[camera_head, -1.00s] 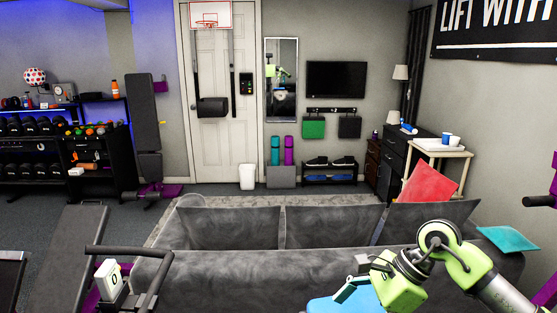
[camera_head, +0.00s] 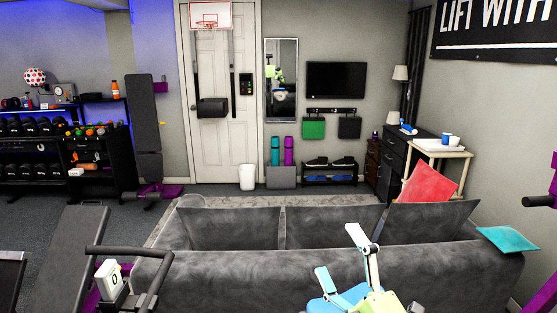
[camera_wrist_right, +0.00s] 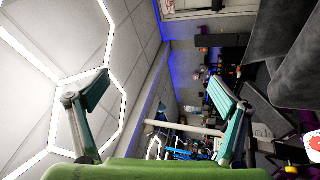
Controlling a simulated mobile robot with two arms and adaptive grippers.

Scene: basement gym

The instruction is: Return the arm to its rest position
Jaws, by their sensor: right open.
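My right gripper (camera_head: 339,256) shows at the bottom of the head view, in front of the grey sofa's back. Its two pale fingers stand wide apart and nothing is between them. In the right wrist view my right gripper (camera_wrist_right: 153,95) also shows open and empty, with green-padded fingers on either side and the ceiling and room beyond. The picture there is turned on its side. Most of my right arm is below the lower edge of the head view. My left gripper is in neither view.
Gym equipment with a black handlebar (camera_head: 110,250) stands at lower left. Clear floor lies beyond the bench.

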